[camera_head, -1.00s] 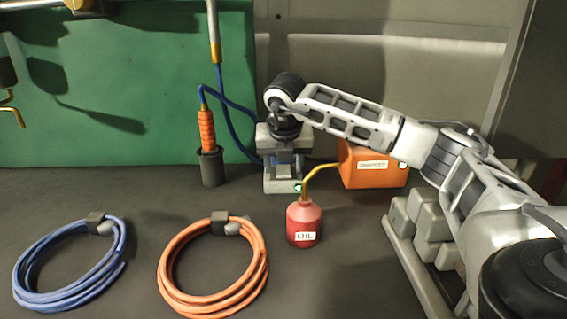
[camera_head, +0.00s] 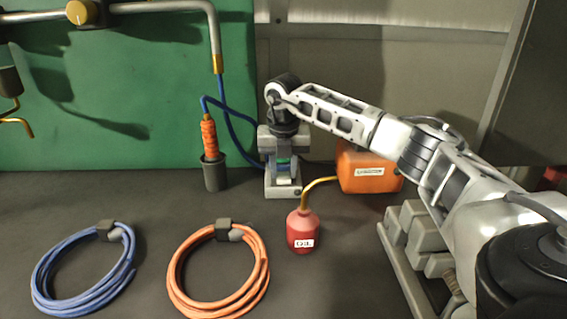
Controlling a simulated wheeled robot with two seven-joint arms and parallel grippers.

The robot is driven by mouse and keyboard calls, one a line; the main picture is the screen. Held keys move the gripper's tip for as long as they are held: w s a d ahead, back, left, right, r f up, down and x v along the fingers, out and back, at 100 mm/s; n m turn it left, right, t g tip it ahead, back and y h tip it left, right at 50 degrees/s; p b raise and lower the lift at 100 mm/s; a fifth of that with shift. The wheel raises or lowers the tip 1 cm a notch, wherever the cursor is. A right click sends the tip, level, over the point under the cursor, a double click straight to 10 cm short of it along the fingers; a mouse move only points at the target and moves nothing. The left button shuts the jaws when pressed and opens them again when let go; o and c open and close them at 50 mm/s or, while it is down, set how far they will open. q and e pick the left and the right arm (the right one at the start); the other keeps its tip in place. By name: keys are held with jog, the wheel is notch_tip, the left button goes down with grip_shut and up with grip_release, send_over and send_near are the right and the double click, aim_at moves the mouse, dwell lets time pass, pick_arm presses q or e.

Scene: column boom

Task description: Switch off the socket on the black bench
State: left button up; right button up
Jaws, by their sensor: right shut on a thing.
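The socket (camera_head: 282,186) is a small light grey box on the black bench (camera_head: 130,205), near the foot of the back wall. My right gripper (camera_head: 283,164) points down over it and is shut on its upper part. A green patch shows between the fingers. The fingers and wrist hide most of what they grip, so I cannot tell the switch's position. A blue cord (camera_head: 243,146) runs down behind the gripper towards the socket. My left gripper is out of view.
A red oil can (camera_head: 302,240) stands just in front of the socket, right of it. An orange box (camera_head: 362,180) is right, under my forearm. A cup with an orange-handled tool (camera_head: 210,140) stands left. Blue (camera_head: 60,295) and orange (camera_head: 180,285) coils lie in front; grey blocks (camera_head: 415,228) are right.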

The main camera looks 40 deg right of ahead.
jog(key=o, duration=1)
jog(key=shift+r, duration=0.1)
jog(key=r, duration=0.5)
jog(key=s+a+r, duration=0.1)
jog(key=r, duration=0.9)
jog(key=shift+s+a+r, duration=0.15)
jog(key=shift+s+r, duration=0.15)
jog(key=shift+r, duration=0.05)
